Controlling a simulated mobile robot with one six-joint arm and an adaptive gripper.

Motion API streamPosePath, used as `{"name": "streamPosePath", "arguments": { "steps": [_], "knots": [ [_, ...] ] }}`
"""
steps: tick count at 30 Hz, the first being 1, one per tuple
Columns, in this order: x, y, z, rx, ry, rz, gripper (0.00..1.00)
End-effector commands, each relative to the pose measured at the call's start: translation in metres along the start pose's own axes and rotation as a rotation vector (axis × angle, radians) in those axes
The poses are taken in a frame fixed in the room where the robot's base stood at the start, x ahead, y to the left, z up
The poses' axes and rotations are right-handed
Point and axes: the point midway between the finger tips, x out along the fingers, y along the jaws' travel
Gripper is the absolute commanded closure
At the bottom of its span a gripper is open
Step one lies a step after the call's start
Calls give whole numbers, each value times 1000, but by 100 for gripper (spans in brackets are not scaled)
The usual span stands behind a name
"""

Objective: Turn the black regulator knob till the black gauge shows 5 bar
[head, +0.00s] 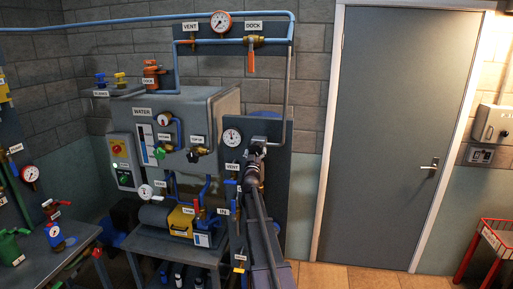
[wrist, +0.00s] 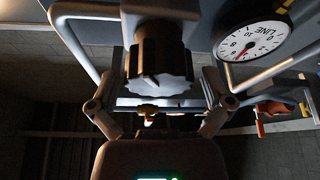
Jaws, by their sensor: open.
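The black regulator knob (wrist: 162,62) is large in the wrist view, with a fluted rim and a pale, worn-looking front face. My gripper (wrist: 163,84) is open, one finger on each side of the knob; I cannot tell whether either touches it. The black-rimmed gauge (wrist: 258,30) is upside down at the upper right of the wrist view, marked LINE. Its red needle points to the lower left, near the 6; the exact reading is unclear. In the head view the gauge (head: 232,137) is on the dark panel, beside my gripper (head: 257,147), and my arm hides the knob.
An orange-handled valve (wrist: 278,108) is further right. In the head view a red-rimmed gauge (head: 220,21) and the DOCK valve (head: 251,55) are above, and the grey water tank (head: 190,105) is left.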

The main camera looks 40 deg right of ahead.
Motion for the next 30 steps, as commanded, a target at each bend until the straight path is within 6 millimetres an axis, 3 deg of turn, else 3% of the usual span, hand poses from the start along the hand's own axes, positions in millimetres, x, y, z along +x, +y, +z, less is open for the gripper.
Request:
{"name": "streamPosePath", "arguments": {
  "steps": [4, 15, 22, 30],
  "knots": [
    [10, 0, 0, 0, 0, 0, 0],
    [11, 0, 0, 0, 0, 0, 0],
    [11, 0, 0, 0, 0, 0, 66],
    [11, -1, 0, 45, 0, 17, 66]
  ]
}}
